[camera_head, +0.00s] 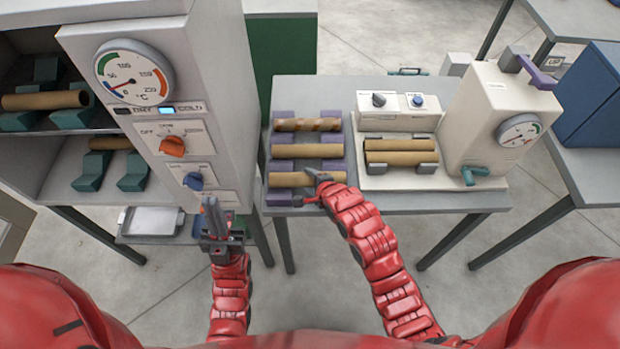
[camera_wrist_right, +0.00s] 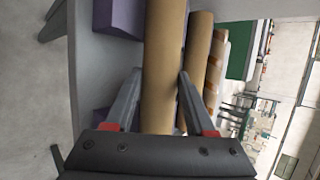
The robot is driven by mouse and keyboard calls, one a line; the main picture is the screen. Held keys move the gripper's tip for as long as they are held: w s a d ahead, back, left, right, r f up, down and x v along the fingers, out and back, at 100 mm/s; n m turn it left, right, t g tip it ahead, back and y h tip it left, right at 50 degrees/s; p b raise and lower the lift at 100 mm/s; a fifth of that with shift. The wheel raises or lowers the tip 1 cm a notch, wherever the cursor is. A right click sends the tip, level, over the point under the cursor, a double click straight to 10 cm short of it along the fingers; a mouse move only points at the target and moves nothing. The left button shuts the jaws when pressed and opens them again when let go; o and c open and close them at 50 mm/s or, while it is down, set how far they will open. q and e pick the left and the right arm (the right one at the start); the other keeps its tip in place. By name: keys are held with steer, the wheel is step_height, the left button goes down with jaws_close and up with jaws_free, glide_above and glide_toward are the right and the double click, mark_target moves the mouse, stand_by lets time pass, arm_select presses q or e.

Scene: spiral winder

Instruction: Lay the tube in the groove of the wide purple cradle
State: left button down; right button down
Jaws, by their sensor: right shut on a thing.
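My right gripper (camera_head: 314,186) is shut on the right part of a plain brown cardboard tube (camera_head: 289,180), the nearest of three in a row. In the right wrist view the tube (camera_wrist_right: 163,70) runs between the two fingers (camera_wrist_right: 156,100). Purple cradle blocks (camera_head: 277,199) show beside the tube, and a purple block (camera_wrist_right: 122,17) also shows in the wrist view. I cannot tell whether the tube rests in the groove or hovers above it. My left gripper (camera_head: 212,205) is in front of the oven-like cabinet, empty; its finger gap is unclear.
Behind the held tube lie another plain tube (camera_head: 307,151) and a striped tube (camera_head: 307,125) on purple supports. A white machine (camera_head: 495,115) with two tubes (camera_head: 401,151) stands to the right. The cabinet (camera_head: 165,100) with dials and shelves stands to the left.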

steer(key=shift+c, duration=0.8)
jaws_free()
steer(key=p+v, duration=0.7)
steer(key=v, duration=1)
steer(key=shift+r+p, duration=0.25)
steer(key=shift+p, duration=0.1)
steer(key=shift+s, duration=0.1)
